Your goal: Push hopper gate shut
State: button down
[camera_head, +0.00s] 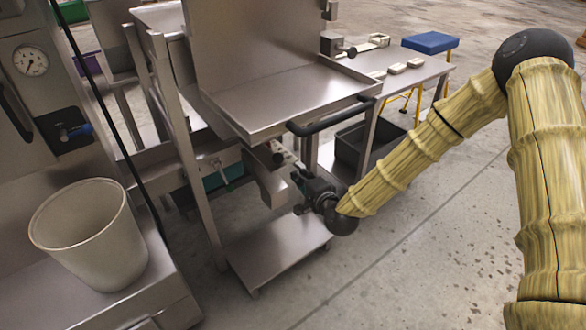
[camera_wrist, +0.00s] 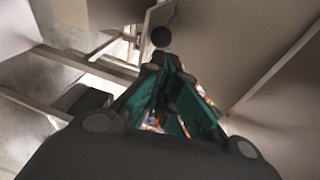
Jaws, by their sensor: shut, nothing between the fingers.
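The steel hopper stand (camera_head: 290,100) is in the middle of the head view, with a wide tray-like top and a black bar handle at its front right corner. Below the top, a bent steel piece (camera_head: 268,182) slopes down; I cannot tell whether it is the gate or a chute. My gripper (camera_head: 296,174) is under the top, just right of that piece, shut and empty. In the wrist view, a round black knob (camera_wrist: 160,36) is straight beyond my closed fingertips (camera_wrist: 163,60). I cannot tell whether they touch. The gate's position is unclear.
A low steel shelf (camera_head: 275,248) lies beneath my gripper. A dark bin (camera_head: 350,148) and a side table (camera_head: 425,72) with small blocks stand to the right. A pale bucket (camera_head: 92,245) and a gauge panel (camera_head: 40,75) are at left. The floor at right is open.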

jog(key=s+d+f+n+g+h, duration=0.1)
jog(key=s+d+f+n+g, duration=0.25)
jog(key=s+f, duration=0.7)
jog(key=s+d+f+n+g+h, duration=0.2)
jog(key=s+f+n+g, duration=0.4)
jog(key=s, duration=0.8)
jog(key=s+d+f+n+g+h, duration=0.1)
jog(key=s+d+f+g, duration=0.2)
jog(key=s+f, duration=0.8)
jog(key=s+d+r+n+g+h, duration=0.1)
jog(key=s+d+n, duration=0.15)
jog(key=s, duration=0.35)
jog(key=s+d+n+g+h, duration=0.1)
jog(key=s+d+g, duration=0.15)
jog(key=s, duration=0.35)
notch_tip(320, 180, up, 17)
jog(key=t+p, duration=0.1)
jog(key=p, duration=1.5)
jog(key=shift+w+d+f+p, duration=0.2)
jog(key=shift+w+d+p, duration=0.1)
jog(key=shift+w+p, duration=0.1)
jog(key=shift+w+a, duration=0.1)
